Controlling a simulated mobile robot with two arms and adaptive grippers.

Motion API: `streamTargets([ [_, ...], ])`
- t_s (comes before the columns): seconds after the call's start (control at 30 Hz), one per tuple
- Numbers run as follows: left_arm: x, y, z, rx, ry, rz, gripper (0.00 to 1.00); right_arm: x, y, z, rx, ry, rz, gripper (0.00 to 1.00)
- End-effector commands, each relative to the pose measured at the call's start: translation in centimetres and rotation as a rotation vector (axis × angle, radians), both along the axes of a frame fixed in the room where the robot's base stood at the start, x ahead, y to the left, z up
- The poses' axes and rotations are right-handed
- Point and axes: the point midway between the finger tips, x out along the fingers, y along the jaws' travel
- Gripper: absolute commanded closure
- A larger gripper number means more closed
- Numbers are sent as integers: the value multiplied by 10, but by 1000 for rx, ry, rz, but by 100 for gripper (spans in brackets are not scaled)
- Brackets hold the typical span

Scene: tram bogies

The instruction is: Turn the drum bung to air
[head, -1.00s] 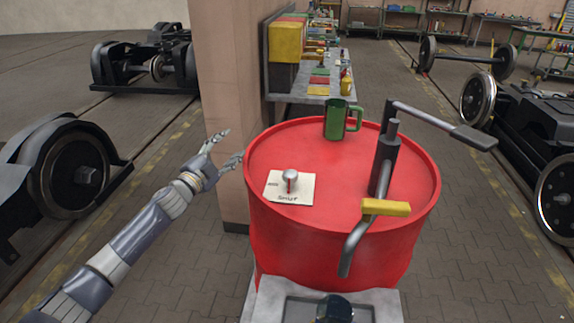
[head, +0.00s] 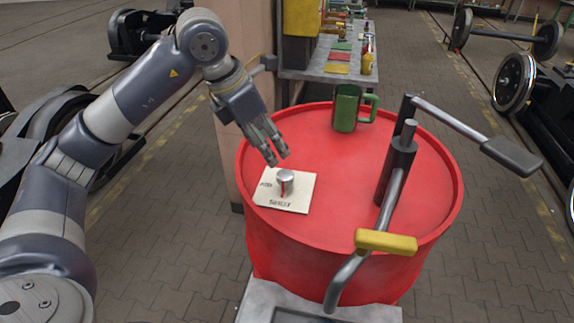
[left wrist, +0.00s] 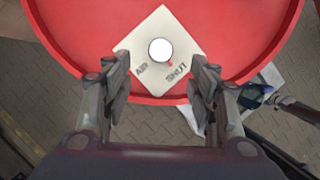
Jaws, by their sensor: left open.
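The drum bung (head: 285,182) is a small silver knob with a red mark, on a cream label plate (head: 297,205) on top of the red drum (head: 300,240). In the left wrist view the bung (left wrist: 160,50) shows from above as a pale disc; the plate reads AIR at left and SHUT at right, and the red mark is on the SHUT side. My left gripper (head: 278,160) is just above and behind the bung, pointing down. In the left wrist view its fingers (left wrist: 163,85) are spread apart and empty, with the bung beyond them. My right gripper is not in view.
A green mug (head: 346,110) stands at the drum's back. A hand pump with a crank (head: 400,155) and yellow grip (head: 386,241) rises from the drum's right side. A pillar and a shelf (head: 325,72) stand behind. Wheelsets lie along both sides.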

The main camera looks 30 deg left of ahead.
Motion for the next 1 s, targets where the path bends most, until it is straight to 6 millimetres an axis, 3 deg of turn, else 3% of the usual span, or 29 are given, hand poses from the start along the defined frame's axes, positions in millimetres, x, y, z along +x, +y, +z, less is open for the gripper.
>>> streamTargets([
  [0.6, 31, -19, -87, 0, 3, 1, 46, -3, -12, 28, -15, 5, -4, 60],
  [1.0, 34, -20, -98, 1, 0, 0, 46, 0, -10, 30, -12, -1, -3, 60],
])
